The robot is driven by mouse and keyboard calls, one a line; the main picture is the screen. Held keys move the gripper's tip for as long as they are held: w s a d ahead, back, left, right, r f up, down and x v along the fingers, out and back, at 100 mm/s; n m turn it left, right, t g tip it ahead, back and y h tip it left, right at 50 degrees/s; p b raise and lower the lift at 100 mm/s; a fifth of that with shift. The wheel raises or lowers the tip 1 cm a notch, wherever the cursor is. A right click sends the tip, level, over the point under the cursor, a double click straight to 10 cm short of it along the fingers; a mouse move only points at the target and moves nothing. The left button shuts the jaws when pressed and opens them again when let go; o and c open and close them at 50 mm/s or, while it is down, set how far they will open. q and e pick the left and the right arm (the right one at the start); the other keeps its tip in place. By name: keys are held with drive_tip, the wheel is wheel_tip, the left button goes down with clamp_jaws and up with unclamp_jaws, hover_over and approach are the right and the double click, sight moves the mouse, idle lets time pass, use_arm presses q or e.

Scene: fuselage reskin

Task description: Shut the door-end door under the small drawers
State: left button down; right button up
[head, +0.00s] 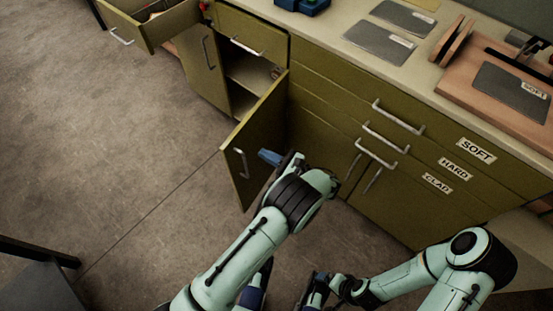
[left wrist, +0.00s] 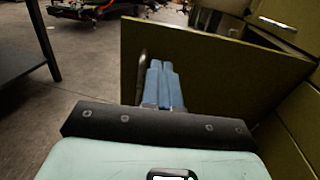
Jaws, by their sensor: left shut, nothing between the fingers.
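The olive door (head: 262,132) under the small drawers stands swung out from the cabinet, with the shelf space behind it exposed. Its bar handle (head: 242,163) is near the free edge, on the face toward me. My left gripper (head: 269,157) is shut and empty in front of that face, to the right of the handle. In the left wrist view its blue fingers (left wrist: 160,84) point at the door (left wrist: 210,70), with the handle (left wrist: 142,75) just left of them. I cannot tell whether they touch the door. My right gripper (head: 314,291) is low at the bottom, its fingers unclear.
A small drawer (head: 255,34) above the opening is closed; another drawer (head: 150,22) at the upper left is pulled out. Labelled drawers (head: 400,150) are closed on the right. The worktop (head: 335,55) holds grey sheets. Floor left of the door is clear; a dark table (head: 38,280) stands lower left.

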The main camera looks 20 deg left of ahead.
sight(237, 140)
use_arm(q)
drive_tip(key=x, duration=0.8)
drive_tip(key=shift+a, duration=0.25)
drive_tip(key=shift+a, duration=0.1)
